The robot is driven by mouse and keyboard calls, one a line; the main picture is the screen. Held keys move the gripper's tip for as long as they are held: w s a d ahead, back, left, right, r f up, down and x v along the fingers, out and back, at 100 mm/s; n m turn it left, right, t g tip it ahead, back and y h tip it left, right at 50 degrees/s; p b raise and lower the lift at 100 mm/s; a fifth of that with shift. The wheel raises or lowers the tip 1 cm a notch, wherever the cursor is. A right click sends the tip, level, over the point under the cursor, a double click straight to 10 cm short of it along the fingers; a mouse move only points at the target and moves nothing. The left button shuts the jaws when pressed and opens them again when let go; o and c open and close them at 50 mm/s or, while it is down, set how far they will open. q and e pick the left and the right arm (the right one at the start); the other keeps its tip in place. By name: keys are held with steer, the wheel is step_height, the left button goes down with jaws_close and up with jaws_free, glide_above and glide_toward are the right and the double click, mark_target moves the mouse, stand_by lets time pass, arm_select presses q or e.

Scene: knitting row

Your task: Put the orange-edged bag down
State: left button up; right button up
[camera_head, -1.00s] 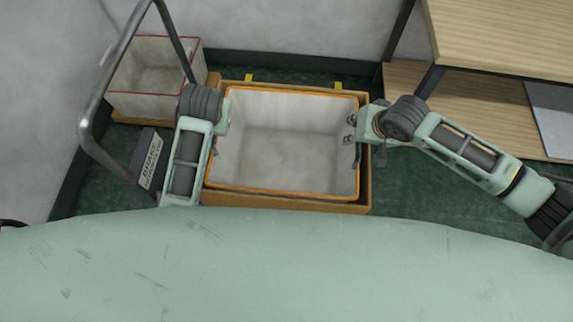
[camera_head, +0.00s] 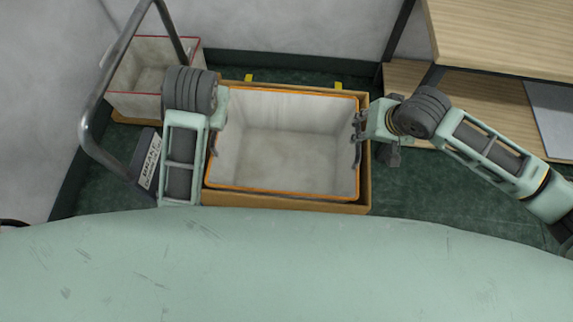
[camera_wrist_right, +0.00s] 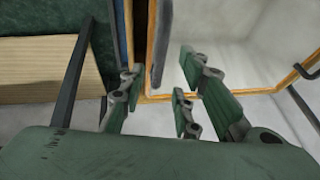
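The orange-edged bag (camera_head: 285,192) is an open, pale grey, box-shaped bag, upright and empty in the tan tray (camera_head: 290,203) on the green floor. It also shows in the right wrist view (camera_wrist_right: 235,45). My right gripper (camera_head: 358,128) is at the bag's right edge. In the right wrist view my right gripper (camera_wrist_right: 160,85) has its fingers spread apart, with the orange edge and a dark handle (camera_wrist_right: 162,42) between them and not clamped. My left gripper (camera_head: 215,130) is at the bag's left edge; its fingers are mostly hidden by my own wrist.
A red-edged bag (camera_head: 148,78) stands at the back left, behind a bent grey metal tube (camera_head: 92,105). A wooden shelf unit (camera_head: 505,35) stands at the right. The wall is close behind the tray. Some green floor is free right of the tray.

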steer(key=v, duration=0.6)
steer(key=shift+s, duration=0.1)
stand_by(0.4)
